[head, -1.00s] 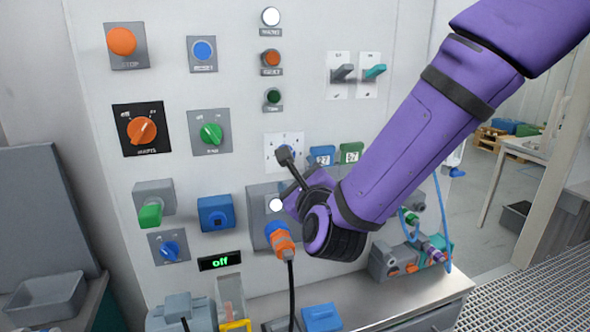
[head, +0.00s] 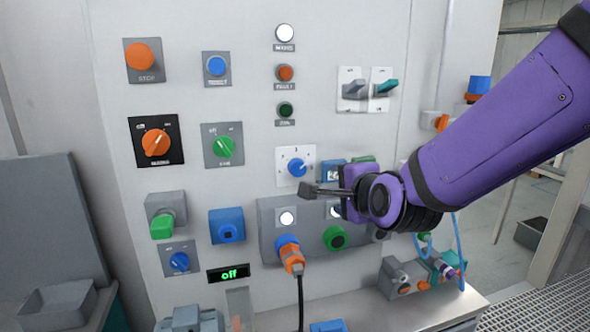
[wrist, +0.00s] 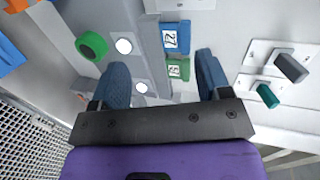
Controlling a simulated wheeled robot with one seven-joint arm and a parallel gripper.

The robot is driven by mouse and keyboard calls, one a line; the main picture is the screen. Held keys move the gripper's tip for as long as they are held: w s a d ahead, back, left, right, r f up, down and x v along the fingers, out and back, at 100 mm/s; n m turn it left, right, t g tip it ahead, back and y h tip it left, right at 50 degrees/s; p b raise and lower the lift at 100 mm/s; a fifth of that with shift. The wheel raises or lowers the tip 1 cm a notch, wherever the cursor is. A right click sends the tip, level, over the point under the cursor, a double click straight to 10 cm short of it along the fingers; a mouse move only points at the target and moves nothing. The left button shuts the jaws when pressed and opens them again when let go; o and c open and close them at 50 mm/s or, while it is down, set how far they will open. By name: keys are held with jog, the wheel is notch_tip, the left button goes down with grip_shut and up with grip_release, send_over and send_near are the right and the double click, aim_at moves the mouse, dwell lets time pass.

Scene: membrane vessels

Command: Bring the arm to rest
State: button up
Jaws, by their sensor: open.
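My gripper (head: 306,190) is in front of the control panel (head: 225,105), pointing left, just below a blue selector knob (head: 298,168). In the wrist view my gripper (wrist: 162,72) shows two blue-padded fingers spread apart with nothing between them. The arm comes in from the right. The gripper hides part of the grey socket box (head: 265,240) and of the blue numbered tag (head: 330,172). I cannot tell whether the fingers touch the panel.
An orange plug (head: 291,258) with a black cable sits in the socket box. A green socket (head: 336,238) is beside it. Two toggle switches (head: 366,89) are above the arm. A small display (head: 229,273) reads "off". A bench ledge (head: 400,312) with fittings runs below.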

jog(key=s+d+r+n+g+h, duration=0.2)
jog(key=s+d+n+g, duration=0.2)
jog(key=s+d+n, duration=0.3)
jog(key=s+d+r+n+g+h, duration=0.2)
jog(key=s+d+n+g, duration=0.2)
jog(key=s+d, duration=1)
jog(key=s+n, duration=0.1)
jog(key=n, duration=0.2)
jog(key=shift+s+g, duration=0.3)
jog(key=shift+s, duration=0.1)
